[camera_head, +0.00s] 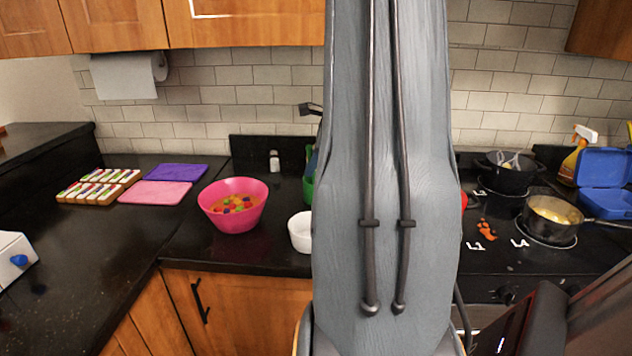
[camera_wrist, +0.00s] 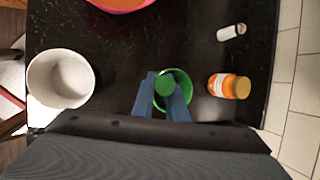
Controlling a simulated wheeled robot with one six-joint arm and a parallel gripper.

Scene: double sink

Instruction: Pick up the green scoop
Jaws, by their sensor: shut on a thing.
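The green scoop (camera_wrist: 165,86) shows in the wrist view as a small round green piece between the blue fingers of my gripper (camera_wrist: 162,78). The gripper is shut on it. In the head view my arm hides most of this area. Only a sliver of the green container (camera_head: 308,190) shows at the arm's left edge.
A small white bottle (camera_wrist: 231,32) is nearby. A pink bowl (camera_head: 232,214) with colourful pieces stands on the counter. Pots (camera_head: 552,220) stand on the stove at right.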

